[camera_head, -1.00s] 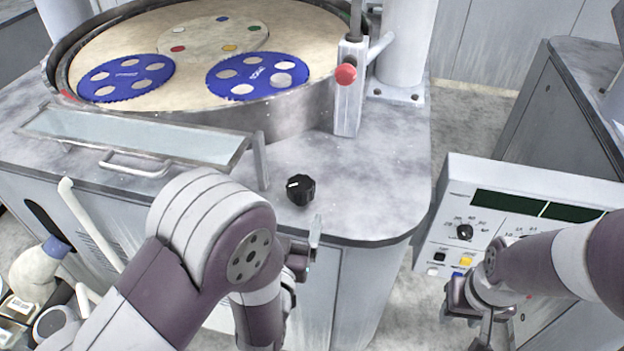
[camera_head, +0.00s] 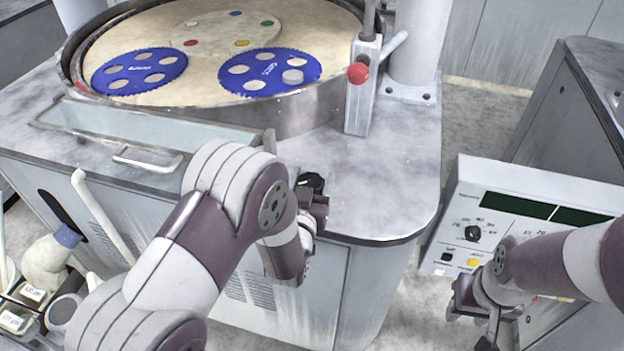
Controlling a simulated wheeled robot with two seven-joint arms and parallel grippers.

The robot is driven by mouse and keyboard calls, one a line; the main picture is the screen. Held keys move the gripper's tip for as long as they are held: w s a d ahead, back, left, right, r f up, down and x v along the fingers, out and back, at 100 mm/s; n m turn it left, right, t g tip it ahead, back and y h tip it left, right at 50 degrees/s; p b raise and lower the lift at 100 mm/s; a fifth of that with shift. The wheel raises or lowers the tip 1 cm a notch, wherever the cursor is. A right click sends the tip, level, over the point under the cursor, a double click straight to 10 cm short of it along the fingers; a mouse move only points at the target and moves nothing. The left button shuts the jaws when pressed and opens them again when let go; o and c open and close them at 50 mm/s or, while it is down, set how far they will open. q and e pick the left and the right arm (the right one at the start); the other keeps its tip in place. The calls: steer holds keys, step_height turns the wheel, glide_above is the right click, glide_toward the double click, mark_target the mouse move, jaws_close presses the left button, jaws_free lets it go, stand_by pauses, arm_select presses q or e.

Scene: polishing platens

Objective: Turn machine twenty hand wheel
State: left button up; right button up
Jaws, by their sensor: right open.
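The black hand wheel (camera_head: 311,181) is a small knob on the grey top of the polishing machine (camera_head: 375,190), near its front edge. My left gripper (camera_head: 312,192) is at the knob and covers its lower part. I cannot tell whether its fingers touch the knob or how far apart they are. My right gripper (camera_head: 478,326) is open and empty at the lower right, in front of the control panel, well away from the knob.
The round platen (camera_head: 120,40) with blue carrier discs (camera_head: 270,72) lies behind. A glass-topped guard (camera_head: 140,122) runs along the front. A white control panel (camera_head: 480,185) stands at the right.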

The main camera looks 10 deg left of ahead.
arm_select(q)
steer(key=shift+f+m+h, duration=0.1)
steer(key=shift+m+h, duration=0.3)
steer(key=shift+h, duration=0.2)
steer(key=shift+c, duration=0.2)
steer(key=m+h+b, duration=0.1)
steer(key=h, duration=0.1)
steer(key=m+h, duration=0.1)
steer(key=h, duration=0.1)
steer(key=shift+d+m+g+b, duration=0.15)
steer(key=shift+m+g+b, duration=0.15)
steer(key=shift+m+b, duration=0.1)
steer(key=shift+s+d+m+g+h+b, duration=0.15)
steer(key=shift+m+g+h, duration=0.4)
steer(key=shift+h, duration=0.4)
steer(key=shift+w+d+m+g+h+b, duration=0.1)
steer(key=shift+m+g+h, duration=0.2)
steer(key=shift+m+h, duration=0.55)
steer(key=shift+s+d+m+g+h+b, duration=0.15)
steer(key=shift+m+g+h, duration=0.35)
steer(key=shift+h, duration=0.6)
steer(key=o, duration=1)
steer(key=shift+c, duration=0.2)
steer(key=v, duration=1.2)
steer(key=shift+s+a+b, duration=0.2)
steer(key=shift+a+b, duration=0.1)
steer(key=shift+b, duration=0.15)
